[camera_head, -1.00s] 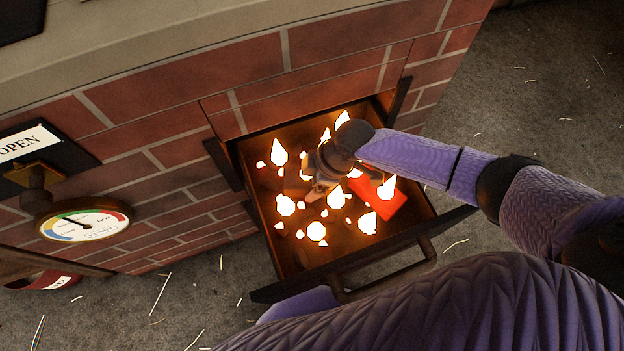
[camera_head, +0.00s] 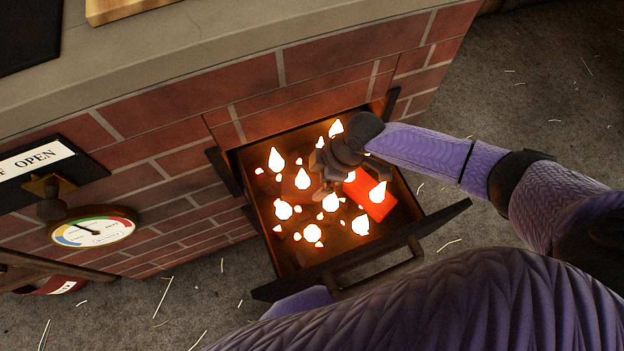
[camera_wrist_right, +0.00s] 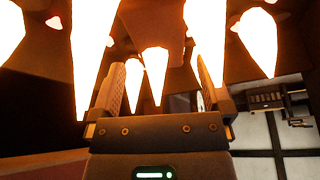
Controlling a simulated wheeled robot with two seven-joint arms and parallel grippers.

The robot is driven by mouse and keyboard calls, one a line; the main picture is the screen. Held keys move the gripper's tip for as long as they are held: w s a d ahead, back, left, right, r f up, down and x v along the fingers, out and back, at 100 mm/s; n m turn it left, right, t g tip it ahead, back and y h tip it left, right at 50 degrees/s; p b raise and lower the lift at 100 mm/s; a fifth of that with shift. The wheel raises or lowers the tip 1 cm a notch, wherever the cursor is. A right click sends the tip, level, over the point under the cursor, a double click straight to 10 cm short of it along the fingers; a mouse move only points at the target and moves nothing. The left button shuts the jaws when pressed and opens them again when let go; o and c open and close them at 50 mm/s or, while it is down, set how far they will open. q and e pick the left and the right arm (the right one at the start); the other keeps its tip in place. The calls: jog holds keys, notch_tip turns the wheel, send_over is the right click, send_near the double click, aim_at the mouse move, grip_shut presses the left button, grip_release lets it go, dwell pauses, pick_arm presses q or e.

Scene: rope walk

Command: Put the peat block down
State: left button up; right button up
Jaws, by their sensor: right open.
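An open fire drawer (camera_head: 290,262) juts from the brick wall, full of flames and glowing bits. My right gripper (camera_head: 322,192) hangs over its middle, fingers apart and empty. A dull brown block (camera_head: 296,186), which may be the peat block, lies in the drawer just left of the gripper, partly hidden by flames. A bright red-orange block (camera_head: 376,202) lies to the right. In the right wrist view the open fingers (camera_wrist_right: 165,85) stand apart with flames between them, and a brown block shape (camera_wrist_right: 150,18) shows beyond. My left gripper is out of view.
The drawer's front and handle (camera_head: 378,268) face the grey floor. A brick wall (camera_head: 200,110) with a stone ledge stands behind. Open floor (camera_head: 540,110) lies to the right.

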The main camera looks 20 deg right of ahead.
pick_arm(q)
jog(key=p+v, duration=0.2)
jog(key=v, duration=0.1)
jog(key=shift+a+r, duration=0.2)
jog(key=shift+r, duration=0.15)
pick_arm(e)
jog(key=v, duration=0.6)
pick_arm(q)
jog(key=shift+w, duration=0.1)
